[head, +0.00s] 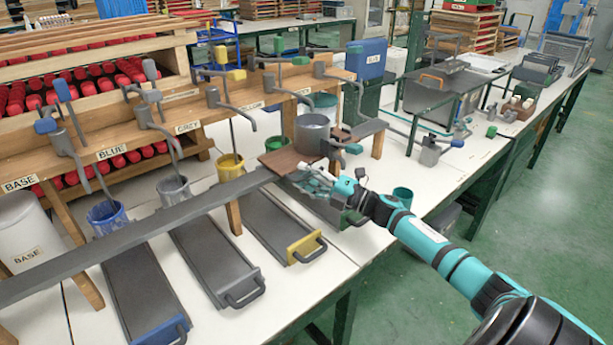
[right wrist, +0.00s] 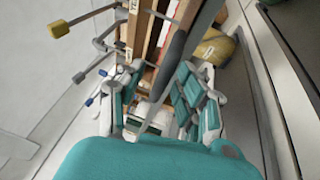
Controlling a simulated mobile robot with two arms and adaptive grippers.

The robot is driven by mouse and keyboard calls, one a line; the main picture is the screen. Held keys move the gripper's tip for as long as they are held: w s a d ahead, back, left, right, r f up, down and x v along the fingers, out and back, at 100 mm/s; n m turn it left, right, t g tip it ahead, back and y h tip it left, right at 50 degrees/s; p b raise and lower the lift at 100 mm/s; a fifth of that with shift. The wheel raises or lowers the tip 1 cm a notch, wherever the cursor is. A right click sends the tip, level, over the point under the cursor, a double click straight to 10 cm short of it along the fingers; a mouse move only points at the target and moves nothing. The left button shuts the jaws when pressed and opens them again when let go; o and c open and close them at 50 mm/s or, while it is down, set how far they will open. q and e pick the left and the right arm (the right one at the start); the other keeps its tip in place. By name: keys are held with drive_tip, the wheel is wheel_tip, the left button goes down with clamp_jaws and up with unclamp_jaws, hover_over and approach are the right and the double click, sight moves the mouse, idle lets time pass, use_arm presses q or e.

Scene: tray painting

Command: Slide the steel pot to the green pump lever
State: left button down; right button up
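The steel pot (head: 312,133) stands upright on a brown board (head: 285,163) at the right end of the long grey rail. A lever with green knobs (head: 300,60) rises from a pump on the wooden beam behind the pot. My left gripper is out of view.
Blue, grey and yellow paint buckets (head: 229,167) stand behind the rail. Dark trays with coloured ends (head: 305,247) lie in front of it. More pump levers (head: 237,74) line the beam. Green floor is clear on the right.

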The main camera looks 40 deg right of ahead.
drive_tip(key=shift+s+f, duration=0.1)
drive_tip(key=shift+s, duration=0.05)
drive_tip(key=v, duration=1.1)
drive_tip(key=shift+s+d, duration=0.2)
drive_tip(key=shift+s, duration=0.15)
drive_tip(key=shift+s, duration=0.1)
